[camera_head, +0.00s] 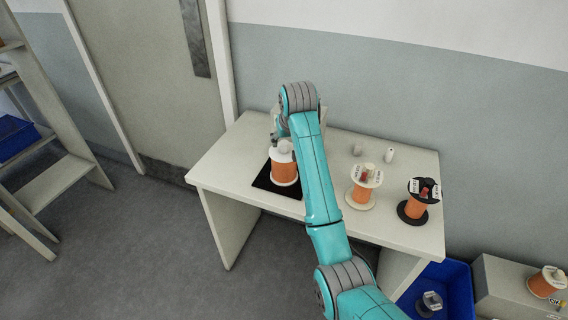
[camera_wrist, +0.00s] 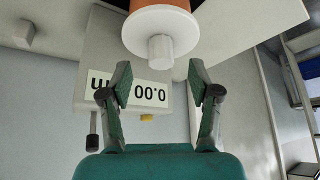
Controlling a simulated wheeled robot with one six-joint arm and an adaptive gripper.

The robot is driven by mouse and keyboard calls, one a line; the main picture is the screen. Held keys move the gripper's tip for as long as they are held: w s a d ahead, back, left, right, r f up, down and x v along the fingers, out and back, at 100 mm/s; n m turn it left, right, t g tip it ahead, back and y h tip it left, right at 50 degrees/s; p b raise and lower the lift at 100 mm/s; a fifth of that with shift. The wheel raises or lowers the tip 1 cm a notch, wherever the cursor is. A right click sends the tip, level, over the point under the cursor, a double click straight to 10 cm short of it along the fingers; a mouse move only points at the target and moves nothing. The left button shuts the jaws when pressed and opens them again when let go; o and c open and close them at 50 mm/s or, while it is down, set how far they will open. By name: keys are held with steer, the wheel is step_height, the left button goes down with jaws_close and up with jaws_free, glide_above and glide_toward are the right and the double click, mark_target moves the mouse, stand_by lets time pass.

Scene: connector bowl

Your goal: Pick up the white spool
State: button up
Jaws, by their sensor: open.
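A spool with white flanges and orange winding (camera_head: 284,172) stands upright on a black square pad (camera_head: 262,181) at the left of the table. In the wrist view its white flange and pale central knob (camera_wrist: 160,47) show at the top, upside down. My gripper (camera_wrist: 160,75) is open and empty. Its two fingers point toward the knob, one to each side of it and apart from it. In the head view my gripper is mostly hidden behind my arm, close by the spool.
A display panel reading 0.00 (camera_wrist: 145,95) stands close behind. A blue bin (camera_head: 450,275) and another spool (camera_head: 547,282) are lower right.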

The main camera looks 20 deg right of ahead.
mark_target(284, 143)
steer(key=shift+w+x, duration=0.25)
steer(key=shift+x, duration=2.25)
steer(key=shift+r, duration=0.15)
jaws_close()
steer(key=shift+r, duration=0.1)
